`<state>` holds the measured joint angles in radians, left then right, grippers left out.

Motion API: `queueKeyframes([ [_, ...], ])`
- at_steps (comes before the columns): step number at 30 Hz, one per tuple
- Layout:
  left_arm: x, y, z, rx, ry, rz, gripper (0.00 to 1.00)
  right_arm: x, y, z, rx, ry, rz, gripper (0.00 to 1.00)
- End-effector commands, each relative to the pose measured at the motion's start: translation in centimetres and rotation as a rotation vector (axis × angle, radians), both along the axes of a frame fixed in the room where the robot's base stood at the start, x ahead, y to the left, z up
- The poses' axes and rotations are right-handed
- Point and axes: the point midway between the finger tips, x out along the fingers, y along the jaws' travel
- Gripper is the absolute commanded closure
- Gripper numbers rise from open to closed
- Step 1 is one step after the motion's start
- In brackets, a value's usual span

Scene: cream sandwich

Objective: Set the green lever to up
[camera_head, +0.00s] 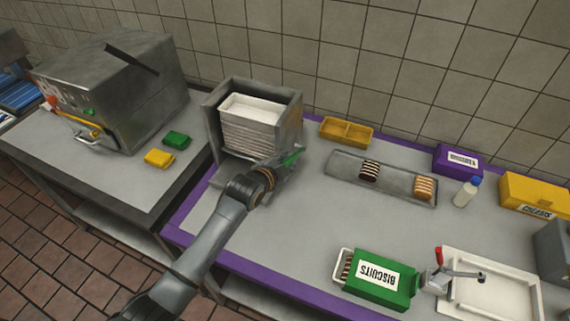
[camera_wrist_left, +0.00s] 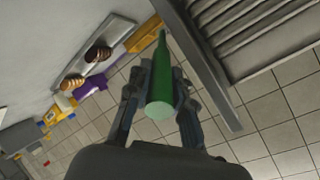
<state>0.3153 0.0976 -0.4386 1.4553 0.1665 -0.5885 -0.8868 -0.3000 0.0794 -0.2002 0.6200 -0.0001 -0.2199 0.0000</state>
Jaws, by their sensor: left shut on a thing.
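The green lever (camera_head: 291,158) is at the lower right front of the grey metal tray dispenser (camera_head: 292,131). In the head view only a small part of it shows past my left gripper (camera_head: 283,172). In the left wrist view the green lever (camera_wrist_left: 162,72) is a tapered rod with its round end toward the camera. My left gripper (camera_wrist_left: 160,100) has a finger on each side of it and is shut on it. I cannot tell the lever's exact setting. My right gripper is not in view.
White trays (camera_head: 252,108) are stacked inside the dispenser. A yellow box (camera_head: 345,131) and a grey tray (camera_head: 393,188) with two stacks of biscuits stand to its right. A green biscuits box (camera_head: 380,279) is at the front. The counter between is clear.

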Motion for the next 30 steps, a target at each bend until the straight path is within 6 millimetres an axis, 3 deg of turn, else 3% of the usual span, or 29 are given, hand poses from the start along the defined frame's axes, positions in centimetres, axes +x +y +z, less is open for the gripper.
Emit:
queueKeyframes([
  [1, 0.5, 0.0, 0.9, 0.010, 0.018, 0.000, 1.00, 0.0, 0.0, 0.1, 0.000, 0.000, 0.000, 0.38],
  [9, 1.4, -0.4, 2.2, 0.042, 0.121, 0.000, 1.00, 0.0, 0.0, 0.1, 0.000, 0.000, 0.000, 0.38],
  [26, 1.6, -0.5, 2.5, 0.049, 0.150, 0.000, 1.00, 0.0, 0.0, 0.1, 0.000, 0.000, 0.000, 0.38],
  [27, 1.6, -0.5, 2.5, 0.049, 0.150, 0.000, 0.72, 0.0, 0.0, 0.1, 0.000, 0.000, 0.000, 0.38],
  [30, 1.6, -0.5, 2.5, 0.049, 0.151, 0.000, 0.55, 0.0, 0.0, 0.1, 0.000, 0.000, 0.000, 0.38],
])
